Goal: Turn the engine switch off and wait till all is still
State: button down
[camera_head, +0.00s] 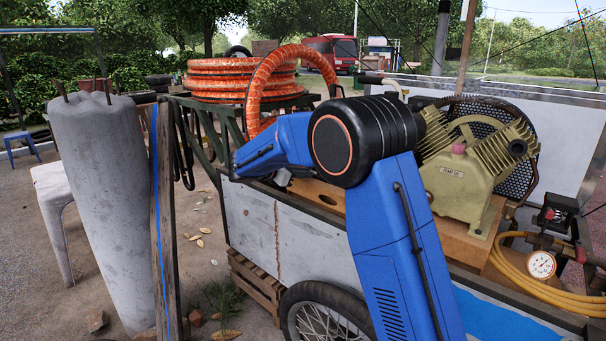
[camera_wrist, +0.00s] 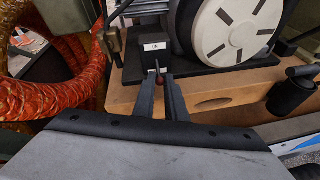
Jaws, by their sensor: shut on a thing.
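A small white label (camera_wrist: 155,46), which seems to read ON, stands just beyond the fingertips on a dark box. The engine (camera_wrist: 237,28) is at the top right, with a round pale slotted cover. Whether it is turning cannot be told. In the head view, my blue arm hides the gripper, the switch and the engine.
The compressor pump (camera_head: 462,178) sits on a wooden board on the cart (camera_head: 290,232). A pressure gauge (camera_head: 541,264) and yellow hose (camera_head: 510,270) are at the right. Orange hose (camera_head: 238,84) is coiled behind. A concrete post (camera_head: 105,200) stands at the left.

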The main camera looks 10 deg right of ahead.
jog(key=c, duration=1.8)
grip_release()
jog(key=v, duration=1.7)
jog(key=shift+a, duration=0.2)
